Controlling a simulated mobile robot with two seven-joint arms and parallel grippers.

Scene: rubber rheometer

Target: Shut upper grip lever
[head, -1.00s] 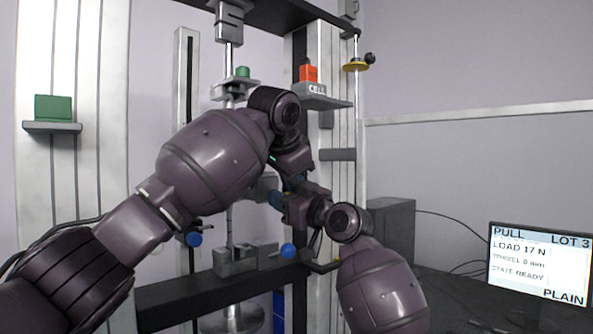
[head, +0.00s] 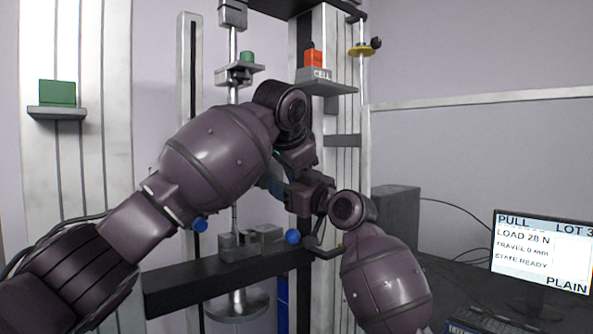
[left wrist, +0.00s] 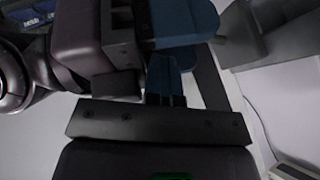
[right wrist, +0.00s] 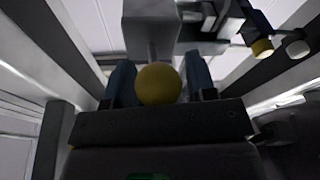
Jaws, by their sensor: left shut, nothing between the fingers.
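In the right wrist view, a yellow ball knob (right wrist: 158,84) hangs on a short grey stem from a grey block (right wrist: 150,22). I cannot tell whether this is the upper grip lever. The dark blue fingers of my right gripper (right wrist: 160,75) stand close on either side of it. Whether they press on it is not clear. My left gripper (left wrist: 165,80) is shut and empty, close beside the right gripper's blue finger (left wrist: 185,22). In the head view my left arm hides the upper grip. The lower grip (head: 250,243) stands on the dark crossbeam, with a blue knob (head: 292,236).
A monitor (head: 541,252) at the right reads PULL, LOAD 28 N, STATE READY. An orange block (head: 313,58) sits on the CELL shelf (head: 325,82). A green block (head: 57,93) is on the left column. Frame columns and the crossbeam (head: 190,287) crowd the arms.

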